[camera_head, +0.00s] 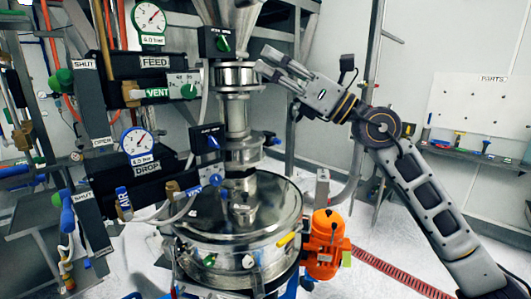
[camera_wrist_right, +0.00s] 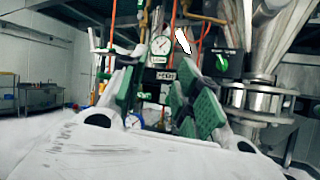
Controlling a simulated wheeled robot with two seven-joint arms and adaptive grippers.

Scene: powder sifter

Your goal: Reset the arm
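My right arm comes in from the right in the head view, raised and bent at the elbow. Its right gripper (camera_head: 266,60) points left, near the upper metal pipe of the sifter (camera_head: 236,75). In the right wrist view the gripper's green pads (camera_wrist_right: 165,95) stand apart with nothing between them, so it is open and empty. The FEED panel with its gauge (camera_wrist_right: 160,45) shows beyond the pads. My left gripper is not in view.
The round sifter drum (camera_head: 240,230) stands below, with an orange motor (camera_head: 326,245) beside it. FEED (camera_head: 152,64) and DROP (camera_head: 145,165) panels with valve levers are on the left. A PARTS board (camera_head: 480,100) and shelf are on the right wall.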

